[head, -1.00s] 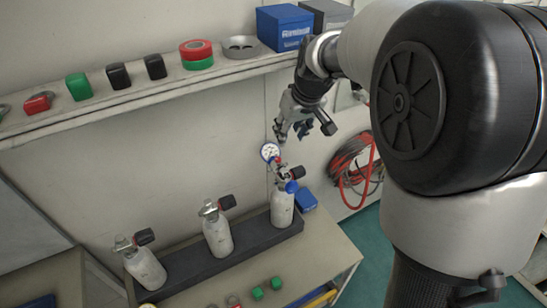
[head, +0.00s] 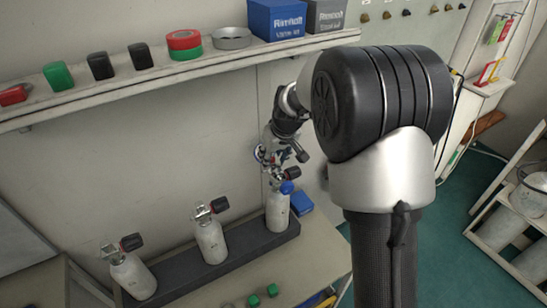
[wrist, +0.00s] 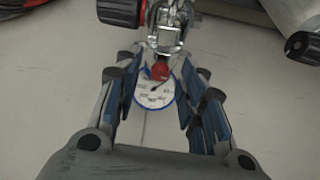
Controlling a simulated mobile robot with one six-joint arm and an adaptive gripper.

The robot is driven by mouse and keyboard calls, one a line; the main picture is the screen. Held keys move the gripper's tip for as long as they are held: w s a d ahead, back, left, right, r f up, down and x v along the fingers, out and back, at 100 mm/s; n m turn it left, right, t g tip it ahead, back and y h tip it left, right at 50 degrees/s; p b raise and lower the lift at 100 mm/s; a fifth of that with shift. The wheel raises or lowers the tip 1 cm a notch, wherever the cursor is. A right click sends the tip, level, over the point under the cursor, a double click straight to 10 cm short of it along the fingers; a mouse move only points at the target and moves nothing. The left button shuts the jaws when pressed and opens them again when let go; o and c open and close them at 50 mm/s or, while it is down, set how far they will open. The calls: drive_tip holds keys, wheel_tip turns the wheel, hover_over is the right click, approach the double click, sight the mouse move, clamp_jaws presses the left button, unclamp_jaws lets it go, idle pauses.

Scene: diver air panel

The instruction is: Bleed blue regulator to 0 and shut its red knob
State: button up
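The right-hand cylinder (head: 278,212) stands in the dark rack with a regulator on top that has a blue cap (head: 287,187) and a black knob. Its white gauge is largely hidden behind my gripper (head: 276,153) in the head view. In the wrist view the blue-rimmed gauge (wrist: 153,95) faces me, with a small red knob (wrist: 160,71) just above it. My gripper (wrist: 167,78) is open, one finger on each side of the red knob and gauge. I see no clear contact. A black knob with a red ring (wrist: 121,11) is at the upper left.
Two more cylinders stand to the left, a middle one (head: 211,242) and a left one (head: 133,275). A shelf (head: 225,58) with tape rolls and boxes runs above. A blue box (head: 301,203) sits right of the rack. Green caps (head: 272,290) lie in front.

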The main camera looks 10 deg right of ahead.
clamp_jaws()
idle(0.4)
drive_tip(key=m+p, duration=0.2)
drive_tip(key=p, duration=0.1)
drive_tip(key=shift+a+r+h, duration=0.1)
drive_tip(key=shift+r+h, duration=0.05)
drive_tip(key=shift+h, duration=0.25)
drive_tip(key=shift+m+h, duration=0.5)
drive_tip(key=shift+m, duration=0.8)
